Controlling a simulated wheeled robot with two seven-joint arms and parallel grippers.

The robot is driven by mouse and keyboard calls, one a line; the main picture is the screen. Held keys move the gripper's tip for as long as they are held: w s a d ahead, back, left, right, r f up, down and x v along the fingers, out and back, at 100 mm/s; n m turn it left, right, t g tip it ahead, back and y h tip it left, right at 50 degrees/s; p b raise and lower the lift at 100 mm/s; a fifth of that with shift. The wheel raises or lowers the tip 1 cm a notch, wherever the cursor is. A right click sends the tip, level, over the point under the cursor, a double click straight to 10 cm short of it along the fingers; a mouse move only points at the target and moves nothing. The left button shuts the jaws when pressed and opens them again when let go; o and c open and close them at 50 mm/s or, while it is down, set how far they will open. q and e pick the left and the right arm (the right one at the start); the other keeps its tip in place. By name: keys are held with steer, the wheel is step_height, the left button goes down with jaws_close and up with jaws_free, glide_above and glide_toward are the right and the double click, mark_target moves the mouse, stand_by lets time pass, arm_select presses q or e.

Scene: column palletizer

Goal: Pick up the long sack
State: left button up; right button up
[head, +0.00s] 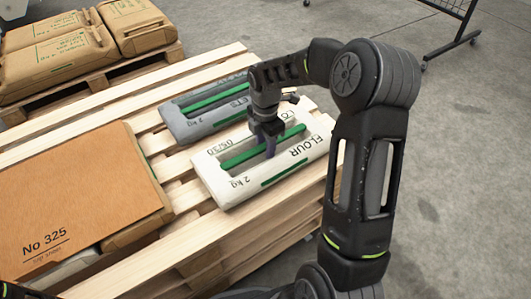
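A white flour sack (235,184) marked "FLOUR" and "2 kg" lies flat on the wooden pallet (205,250), with a long green bar (240,158) across its recessed top. A grey sack (180,126) with a similar green bar lies just behind it. Which one is the long sack I cannot tell. My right gripper (268,145) points down over the white sack, its fingers at the green bar. The wrist hides part of the bar, and I cannot tell whether the fingers are closed on it. My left gripper is not in view.
A brown board (75,190) marked "No 325" covers sacks at the left of the pallet. Brown sacks (60,52) sit on another pallet behind left. A dark wire rack (455,12) stands far right. The concrete floor on the right is clear.

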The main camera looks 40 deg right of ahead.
stand_by(0.3)
jaws_close()
stand_by(1.2)
steer(key=shift+w+r, duration=0.15)
